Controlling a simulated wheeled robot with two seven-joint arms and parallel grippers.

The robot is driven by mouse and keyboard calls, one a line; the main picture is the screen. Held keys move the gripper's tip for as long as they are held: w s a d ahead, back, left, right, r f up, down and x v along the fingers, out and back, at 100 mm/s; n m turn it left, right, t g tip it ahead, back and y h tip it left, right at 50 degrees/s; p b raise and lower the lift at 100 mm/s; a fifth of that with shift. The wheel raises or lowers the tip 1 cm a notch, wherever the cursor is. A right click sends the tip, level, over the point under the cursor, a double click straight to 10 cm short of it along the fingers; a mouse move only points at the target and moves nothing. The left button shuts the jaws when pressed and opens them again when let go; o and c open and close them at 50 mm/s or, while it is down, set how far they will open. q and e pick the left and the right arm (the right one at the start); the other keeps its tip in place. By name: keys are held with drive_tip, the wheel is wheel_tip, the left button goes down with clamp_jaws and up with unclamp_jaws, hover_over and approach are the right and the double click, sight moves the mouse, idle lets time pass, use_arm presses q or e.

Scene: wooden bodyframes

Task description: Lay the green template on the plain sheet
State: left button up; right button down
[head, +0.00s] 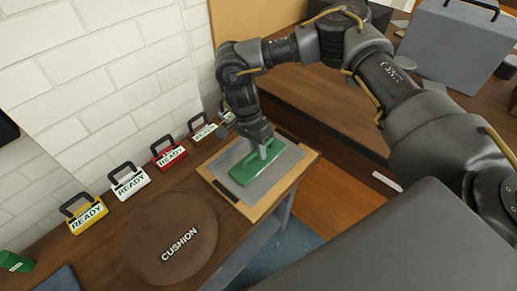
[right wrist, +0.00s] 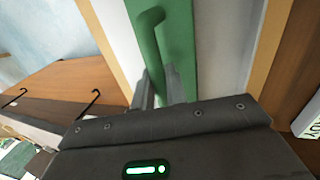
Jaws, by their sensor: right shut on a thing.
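The green template (head: 243,176) is a flat bar with a raised green handle, which shows in the right wrist view (right wrist: 149,35). It is over the plain grey sheet (head: 288,163), and I cannot tell whether it touches it. The sheet lies on a light wooden board (head: 250,210). My right gripper (head: 266,148) reaches down from above and is shut on the template's handle. In the right wrist view its fingers (right wrist: 162,88) close around the handle's lower part. My left gripper is not in view.
A round brown cushion (head: 165,245) lies left of the board. Several READY-labelled blocks with dark handles, such as the red one (head: 170,155), line the white brick wall (head: 110,80). A grey case (head: 455,45) stands at the back right.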

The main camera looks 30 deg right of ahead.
idle(0.4)
drive_tip(key=c, duration=1.3)
unclamp_jaws()
drive_tip(key=shift+c, duration=0.2)
drive_tip(key=shift+o, duration=0.3)
drive_tip(key=shift+f, duration=0.1)
drive_tip(key=o, duration=0.5)
drive_tip(key=shift+s, duration=0.1)
drive_tip(key=shift+r+p, duration=3)
drive_tip(key=shift+r, duration=0.55)
